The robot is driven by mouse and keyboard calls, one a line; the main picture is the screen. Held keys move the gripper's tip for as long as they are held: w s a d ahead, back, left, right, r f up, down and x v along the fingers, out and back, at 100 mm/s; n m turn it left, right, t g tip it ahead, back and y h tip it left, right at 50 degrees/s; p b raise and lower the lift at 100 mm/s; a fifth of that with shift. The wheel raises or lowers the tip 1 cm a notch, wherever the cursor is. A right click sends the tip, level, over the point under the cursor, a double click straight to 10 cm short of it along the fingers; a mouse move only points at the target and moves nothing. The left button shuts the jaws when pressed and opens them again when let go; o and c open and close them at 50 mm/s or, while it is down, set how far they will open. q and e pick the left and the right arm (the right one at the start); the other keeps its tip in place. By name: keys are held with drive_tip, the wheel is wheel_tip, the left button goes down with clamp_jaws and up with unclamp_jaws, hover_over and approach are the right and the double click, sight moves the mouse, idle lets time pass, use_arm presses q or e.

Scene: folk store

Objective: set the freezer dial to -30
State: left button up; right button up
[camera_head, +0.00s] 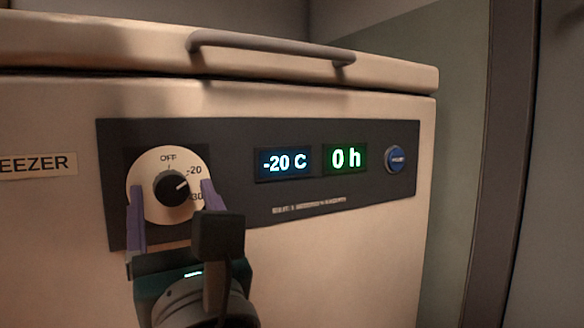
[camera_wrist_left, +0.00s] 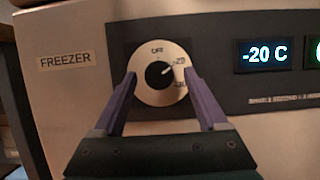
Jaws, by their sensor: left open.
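The freezer dial (camera_head: 171,187) is a black knob on a round cream plate marked OFF, -20 and -30, on the dark control panel (camera_head: 240,205). Its white pointer line aims up and right, toward the -20 mark. The temperature display (camera_head: 284,162) reads -20 C. My left gripper (camera_head: 172,195) is open, its purple fingers on either side of the dial plate, with the knob between them. I cannot tell whether the fingers touch it. In the left wrist view the knob (camera_wrist_left: 159,73) shows between and beyond the fingertips. My right gripper is not in view.
The lid handle (camera_head: 270,47) sticks out above the panel. A FREEZER label (camera_head: 40,165) is at the left. The front below the panel is bare.

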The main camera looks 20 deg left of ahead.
use_arm(q)
drive_tip(key=shift+w+a+r, duration=0.1)
drive_tip(key=shift+w+a, duration=0.05)
drive_tip(key=shift+s, duration=0.2)
drive_tip(key=shift+s+d+f, duration=0.2)
drive_tip(key=shift+d, duration=0.1)
drive_tip(key=shift+c, duration=1.1)
drive_tip(key=shift+w+a, duration=0.1)
drive_tip(key=c, duration=0.3)
clamp_jaws()
